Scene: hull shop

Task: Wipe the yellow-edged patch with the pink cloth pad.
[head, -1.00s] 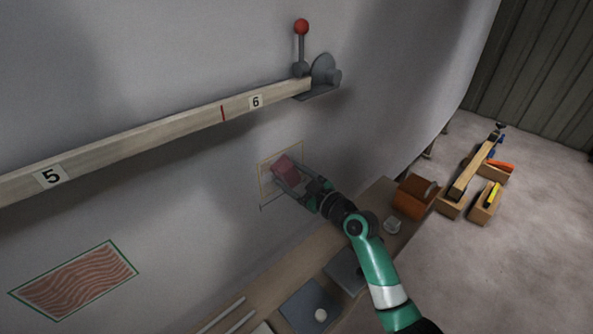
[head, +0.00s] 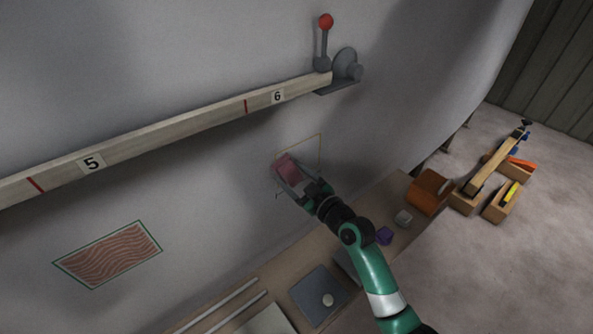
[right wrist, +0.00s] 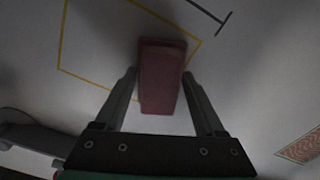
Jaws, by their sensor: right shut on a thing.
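The yellow-edged patch (head: 313,148) is a thin yellow outline on the grey hull wall, below the rail near mark 6. It also shows in the right wrist view (right wrist: 85,76). My right gripper (head: 291,176) is shut on the pink cloth pad (head: 286,166), a small block. In the right wrist view the pad (right wrist: 161,75) sits between the two fingers and covers part of the outline's right side. In the head view it lies over the patch's left side. I cannot tell whether it touches the wall. My left gripper is not in view.
A wooden rail (head: 190,124) with a red-knobbed lever (head: 325,40) runs above the patch. A green-edged wavy patch (head: 110,255) is at lower left.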

